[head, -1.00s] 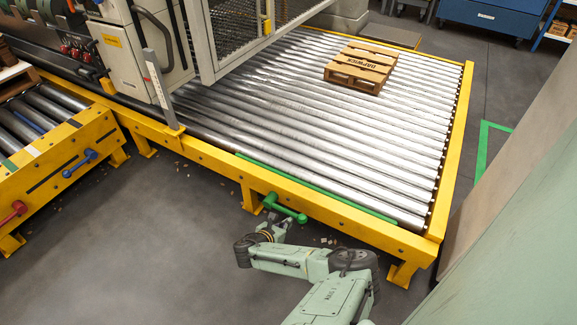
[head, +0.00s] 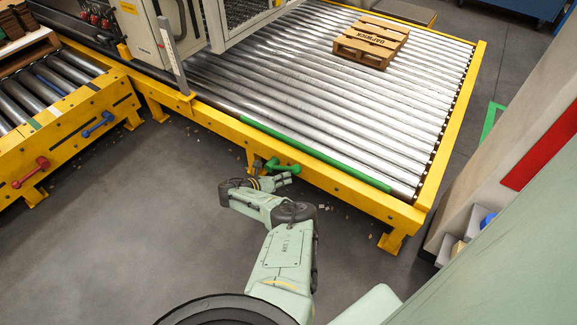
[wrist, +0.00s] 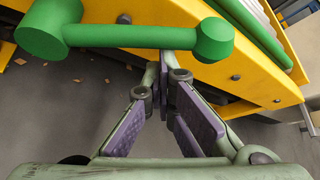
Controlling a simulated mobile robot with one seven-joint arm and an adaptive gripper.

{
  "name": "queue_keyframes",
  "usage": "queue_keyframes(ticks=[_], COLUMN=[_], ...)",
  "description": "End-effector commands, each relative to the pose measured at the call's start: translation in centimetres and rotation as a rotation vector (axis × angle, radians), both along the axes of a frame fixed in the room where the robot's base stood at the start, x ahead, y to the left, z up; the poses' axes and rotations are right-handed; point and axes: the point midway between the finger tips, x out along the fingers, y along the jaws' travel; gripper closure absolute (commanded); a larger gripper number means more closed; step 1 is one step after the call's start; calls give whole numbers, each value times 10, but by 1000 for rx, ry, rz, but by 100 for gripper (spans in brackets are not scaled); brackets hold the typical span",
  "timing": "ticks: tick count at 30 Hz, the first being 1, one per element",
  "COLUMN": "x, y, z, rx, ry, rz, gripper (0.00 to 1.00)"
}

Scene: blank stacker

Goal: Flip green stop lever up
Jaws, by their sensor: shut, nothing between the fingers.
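The green stop lever (head: 283,167) sits on the front of the yellow conveyor frame (head: 330,187). In the wrist view the lever (wrist: 130,36) shows a thick hub at left, a bar running across, and a round knob at right. My gripper (head: 287,177) is just below the lever in the head view. In the wrist view my gripper (wrist: 165,75) is shut and empty, with its tips close under the middle of the bar. I cannot tell whether they touch it.
A blue lever (head: 98,124) and a red lever (head: 30,172) are on the conveyor frame at left. A wooden pallet (head: 370,42) lies on the rollers. A green strip (head: 310,153) runs along the roller edge. The grey floor (head: 130,220) in front is mostly clear.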

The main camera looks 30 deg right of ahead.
Motion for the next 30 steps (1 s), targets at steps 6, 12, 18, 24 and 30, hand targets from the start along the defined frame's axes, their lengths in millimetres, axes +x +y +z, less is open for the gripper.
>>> queue_keyframes(ticks=[6,12,18,24,30], x=[10,21,28,34,39], y=[3,8,11,13,16], z=[20,31,41,45,49], rx=[-85,-156,-206,-228,-226], ry=[189,363,487,551,549], rz=[1,1,1,0,0], gripper=[100,100,100,100,100])
